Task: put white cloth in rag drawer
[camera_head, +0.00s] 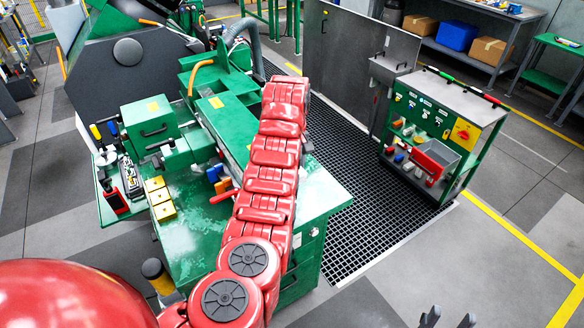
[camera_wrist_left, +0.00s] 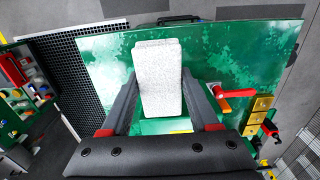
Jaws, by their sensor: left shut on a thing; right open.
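The white cloth (camera_wrist_left: 159,70) shows in the left wrist view as a pale, speckled rectangular block. My left gripper (camera_wrist_left: 162,92) is shut on it, one dark finger on each side, over a wet-looking green surface (camera_wrist_left: 230,50). Whether the cloth touches that surface cannot be told. In the head view my red left arm reaches over the green machine; its gripper and the cloth are hidden there. My right gripper (camera_head: 447,319) is open at the bottom edge, only its dark fingertips showing. I cannot pick out a drawer marked for rags.
The green lathe-like machine (camera_head: 195,250) has yellow blocks (camera_head: 161,198) and coloured-handled tools. A green tool cart (camera_head: 440,125) stands at right by black floor grating (camera_head: 345,215). A grey panel (camera_head: 340,60) stands behind. Floor at lower right is clear.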

